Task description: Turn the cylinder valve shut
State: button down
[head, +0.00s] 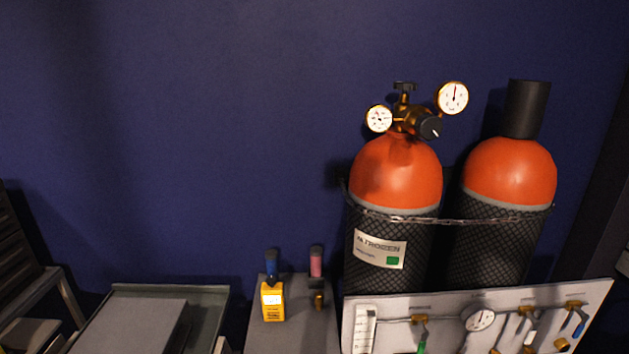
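The left gas cylinder (395,172) has an orange shoulder and a dark mesh sleeve with a label reading roughly "NITROGEN". Brass valve fittings (407,115) sit on its top with two white-faced gauges, one to the left (379,118) and one higher on the right (453,98). A round black knob (430,128) with a white mark faces forward on the right of the fittings. A small black T-shaped handle (404,86) stands on top. I cannot tell which one is the cylinder valve, or how far it is turned. My gripper is not in view.
A second orange cylinder (508,172) with a black cap (526,108) stands to the right; a chain (450,218) runs across both. A white panel (390,332) with gauge and small valves stands in front. A grey tray (215,300) is at lower left.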

aim_at(404, 85)
jog(key=i+l, duration=0.2)
jog(key=i, duration=0.3)
jog(key=j+z, duration=0.35)
jog(key=j, duration=0.55)
jog(key=i, duration=0.2)
jog(key=i+l+u, duration=0.2)
jog(key=l, duration=0.2)
jog(key=i+l+u, duration=0.15)
jog(key=l, duration=0.25)
jog(key=j+u, duration=0.3)
jog(key=u, duration=0.15)
jog(key=i+j+u, duration=0.2)
jog(key=u, duration=0.25)
